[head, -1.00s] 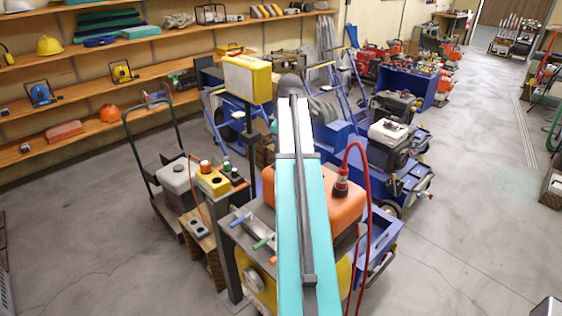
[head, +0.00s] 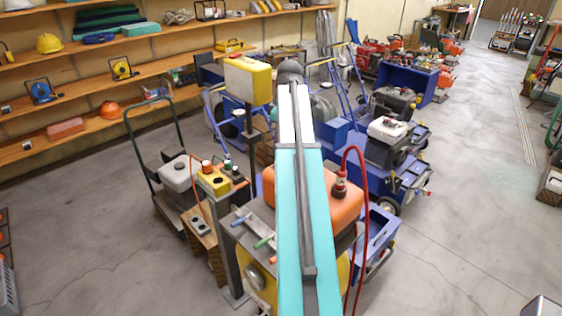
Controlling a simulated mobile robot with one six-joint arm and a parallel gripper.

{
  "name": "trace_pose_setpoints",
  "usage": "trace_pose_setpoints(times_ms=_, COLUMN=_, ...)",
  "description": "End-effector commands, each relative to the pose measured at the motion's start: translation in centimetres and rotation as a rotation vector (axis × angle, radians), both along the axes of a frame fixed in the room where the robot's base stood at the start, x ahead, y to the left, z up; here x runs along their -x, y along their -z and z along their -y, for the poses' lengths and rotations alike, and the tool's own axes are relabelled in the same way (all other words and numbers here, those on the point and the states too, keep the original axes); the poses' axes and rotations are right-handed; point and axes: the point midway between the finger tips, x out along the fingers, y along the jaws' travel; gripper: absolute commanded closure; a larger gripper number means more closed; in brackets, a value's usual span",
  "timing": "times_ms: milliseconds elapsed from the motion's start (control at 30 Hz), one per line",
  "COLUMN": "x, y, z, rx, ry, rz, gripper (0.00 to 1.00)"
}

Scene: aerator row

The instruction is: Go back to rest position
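My arm, with a teal and white link, rises through the middle of the head view and ends in a grey joint at its far end. My gripper is not in view, so its state and anything in it are hidden. The arm stands in front of a machine with an orange tank (head: 345,205) and covers part of it. A red hose (head: 366,190) loops from a red fitting on top of this tank.
A yellow box on a post (head: 247,82) stands just left of my arm. A green-framed cart (head: 140,150) and a yellow control box (head: 214,181) are further left. Blue machines (head: 395,165) crowd the right. Open grey floor (head: 455,230) lies at right and lower left.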

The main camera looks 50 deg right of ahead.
Motion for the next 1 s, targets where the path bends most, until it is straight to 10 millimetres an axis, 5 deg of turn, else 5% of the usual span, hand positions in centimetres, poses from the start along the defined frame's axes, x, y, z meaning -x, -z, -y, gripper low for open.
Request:
trace_pose_setpoints(times_ms=700, x=0.0, y=-0.5, z=0.0, rx=0.0, ry=0.0, rz=0.0, gripper=1.0)
trace_pose_setpoints(times_ms=1000, x=-2.8, y=4.1, z=-4.6, rx=-0.011, ry=0.044, rz=-0.022, gripper=1.0)
